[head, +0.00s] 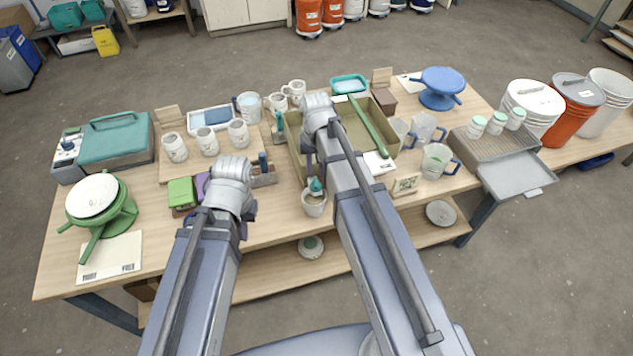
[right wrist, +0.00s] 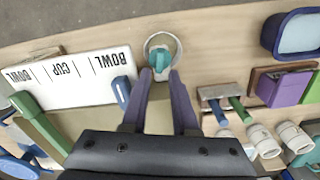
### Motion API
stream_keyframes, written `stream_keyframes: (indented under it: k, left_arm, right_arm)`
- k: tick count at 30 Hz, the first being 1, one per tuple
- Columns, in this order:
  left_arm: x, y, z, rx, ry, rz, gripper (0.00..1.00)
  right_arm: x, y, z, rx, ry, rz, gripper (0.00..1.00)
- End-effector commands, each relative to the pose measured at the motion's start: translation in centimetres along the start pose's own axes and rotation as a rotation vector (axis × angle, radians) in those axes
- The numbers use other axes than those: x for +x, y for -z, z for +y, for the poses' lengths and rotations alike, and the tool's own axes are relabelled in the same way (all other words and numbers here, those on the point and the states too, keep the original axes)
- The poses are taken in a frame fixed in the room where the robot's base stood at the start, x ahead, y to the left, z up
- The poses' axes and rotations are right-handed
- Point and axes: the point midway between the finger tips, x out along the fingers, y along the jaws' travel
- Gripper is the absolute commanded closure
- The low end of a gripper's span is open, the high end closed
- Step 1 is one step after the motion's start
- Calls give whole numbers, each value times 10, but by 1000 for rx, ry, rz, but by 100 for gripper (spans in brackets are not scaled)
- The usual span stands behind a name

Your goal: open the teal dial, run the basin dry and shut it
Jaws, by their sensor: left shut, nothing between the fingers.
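The teal dial (head: 316,186) sits at the front of the olive basin (head: 296,160), above a white cup (head: 314,205). The right wrist view shows the teal dial (right wrist: 161,58) just beyond and between my right gripper's (right wrist: 160,76) purple fingertips. That gripper is open; I cannot tell whether it touches the dial. The cup's round rim (right wrist: 147,46) surrounds the dial from this angle. My right arm hides part of the basin, and its liquid level is unclear. My left gripper (head: 244,220) is shut and empty at the table's front, left of the cup, partly hidden by its arm.
A long green bar (head: 368,127) lies across the basin. A lettered white board (right wrist: 70,72) is close to my right gripper. Green (head: 182,193) and purple (head: 203,186) blocks and a tool holder (head: 264,178) stand left. Glass jugs (head: 437,160) stand right. Bare tabletop shows along the front.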

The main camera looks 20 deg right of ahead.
Motion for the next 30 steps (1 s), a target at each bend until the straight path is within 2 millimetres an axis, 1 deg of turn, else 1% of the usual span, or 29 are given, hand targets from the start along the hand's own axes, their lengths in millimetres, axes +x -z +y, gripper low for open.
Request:
stream_keyframes:
  k: [1,6,9,13,21,28,30]
  left_arm:
    - [14,1,1,0,0,0,100]
    - [36,2,3,-1,0,0,100]
    - [45,3,4,-2,0,0,100]
    - [50,3,5,-2,0,0,100]
    - [48,3,5,-2,0,0,100]
    - [48,3,5,-2,0,0,100]
    - [48,3,5,-2,0,0,100]
  right_arm:
    - [14,0,0,0,0,0,72]
    - [36,0,0,0,0,0,72]
    - [45,0,0,0,0,0,72]
    - [50,0,0,0,0,0,72]
    - [49,0,0,0,0,0,72]
    - [49,0,0,0,0,0,98]
    - [49,0,0,0,0,0,100]
